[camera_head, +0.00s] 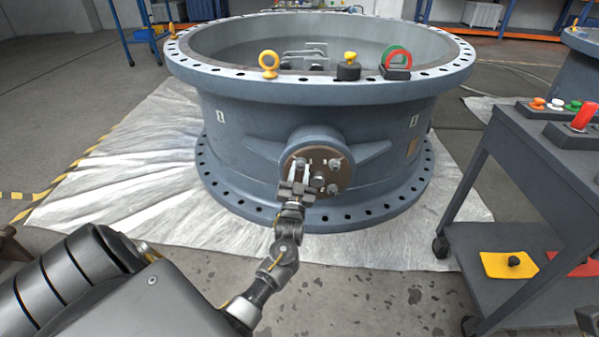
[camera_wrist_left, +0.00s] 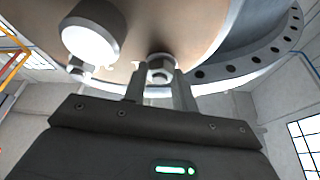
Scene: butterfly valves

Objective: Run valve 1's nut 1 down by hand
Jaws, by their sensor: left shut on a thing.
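Valve 1 (camera_head: 300,125) is a large blue-grey ring body with flanges, lying on a pale sheet. A round brown plate (camera_head: 325,157) on its near side carries several nuts on studs around a central shaft (camera_head: 317,180). The plate (camera_wrist_left: 190,25) and the shaft end (camera_wrist_left: 92,38) also show in the left wrist view. My left gripper (camera_head: 297,176) reaches the lower left of the plate. In the left wrist view its two fingers are shut on a nut (camera_wrist_left: 160,72); the fingers partly cover it. Another nut (camera_wrist_left: 80,70) sits below the shaft. My right gripper is not seen.
A grey cart (camera_head: 500,160) stands at the right, with coloured parts on top and a yellow mat (camera_head: 508,265) on its lower shelf. Yellow, black and red-green items stand on the valve's top rim. Bare floor lies in front of the sheet (camera_head: 130,170).

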